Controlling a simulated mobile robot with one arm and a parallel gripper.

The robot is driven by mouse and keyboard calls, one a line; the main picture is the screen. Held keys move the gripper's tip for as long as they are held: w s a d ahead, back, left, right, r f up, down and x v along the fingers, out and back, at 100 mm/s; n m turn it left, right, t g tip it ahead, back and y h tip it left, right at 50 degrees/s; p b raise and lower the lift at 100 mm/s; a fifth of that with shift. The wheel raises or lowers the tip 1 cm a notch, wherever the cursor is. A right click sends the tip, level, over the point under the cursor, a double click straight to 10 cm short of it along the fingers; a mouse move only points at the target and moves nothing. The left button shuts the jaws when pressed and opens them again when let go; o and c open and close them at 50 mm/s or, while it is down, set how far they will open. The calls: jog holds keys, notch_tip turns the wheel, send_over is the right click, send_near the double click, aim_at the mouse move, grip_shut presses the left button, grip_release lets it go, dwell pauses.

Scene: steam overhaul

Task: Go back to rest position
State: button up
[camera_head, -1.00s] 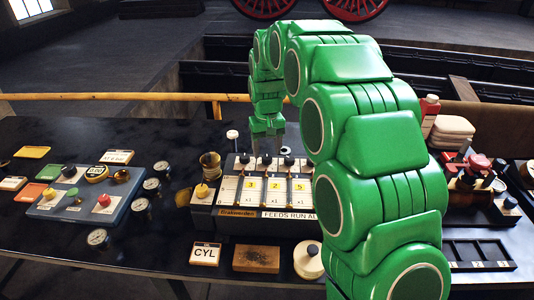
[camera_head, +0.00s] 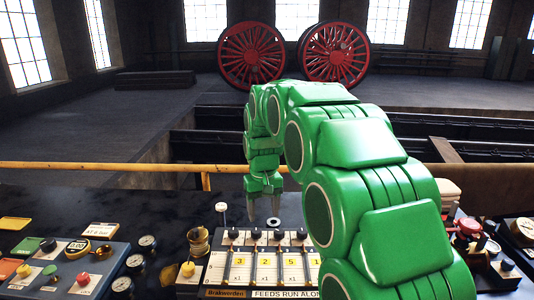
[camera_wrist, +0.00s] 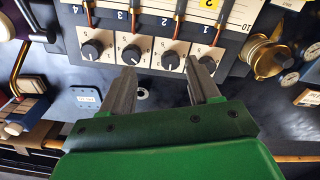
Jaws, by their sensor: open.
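My green arm rises on the right of the head view and bends over to my gripper (camera_head: 264,212), which points down above the back of the feed panel (camera_head: 222,270). The gripper is open and empty. In the wrist view my gripper (camera_wrist: 162,92) shows two grey fingers spread apart, with a row of black knobs (camera_wrist: 132,54) beyond them. A small pale ring (camera_wrist: 142,94) lies on the dark table between the fingers. My arm hides the right part of the panel.
A blue gauge board (camera_head: 66,268) and several round gauges stand at the left. At the right are a red-topped item (camera_head: 468,227) and other small parts. A yellow rail (camera_head: 110,167) runs behind the table.

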jog(key=s+d+m, duration=0.1)
jog(key=s+d, duration=0.4)
jog(key=s, duration=0.9)
jog(key=s+d+m+g, duration=0.1)
jog(key=s+d, duration=0.5)
jog(key=s, duration=0.7)
jog(key=s+d+m, duration=0.2)
jog(key=s+d, duration=0.4)
jog(key=s, duration=0.8)
jog(key=shift+s+f+g, duration=0.3)
jog(key=shift+s+f, duration=0.05)
jog(key=shift+d, duration=0.1)
